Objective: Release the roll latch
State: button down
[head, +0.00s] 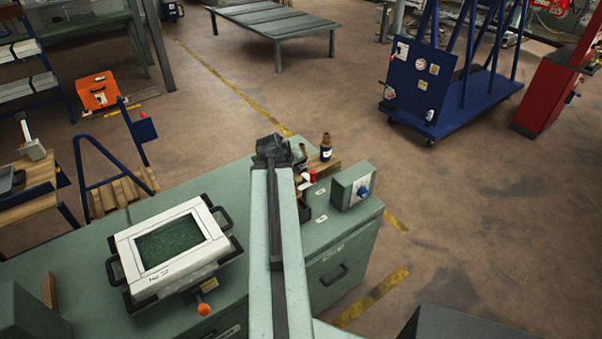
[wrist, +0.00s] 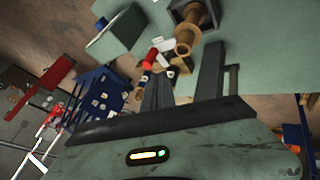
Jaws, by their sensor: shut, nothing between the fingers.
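A white frame (head: 128,245) with dark handles and a green panel stands tilted on the green bench at the left in the head view. A lever with an orange knob (head: 204,309) sticks out below its front edge; I cannot tell from these frames whether it is the roll latch or how it is set. My gripper (head: 272,150) is at the far end of my arm, beyond and right of the frame and apart from it. Its dark fingers (wrist: 158,82) show in the wrist view, shut and empty. The white frame is not clearly seen in the wrist view.
Brass-coloured parts (wrist: 187,40) show near my fingers in the wrist view. A blue cart (head: 425,92) stands on the floor.

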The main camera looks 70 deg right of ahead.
jog(key=shift+s, duration=0.15)
jog(key=b, duration=0.8)
send_over(306, 186)
jog(key=f, duration=0.8)
jog(key=shift+w+a, duration=0.25)
jog(key=shift+d+f, duration=0.1)
jog(key=shift+d, duration=0.05)
jog(key=shift+s, duration=0.1)
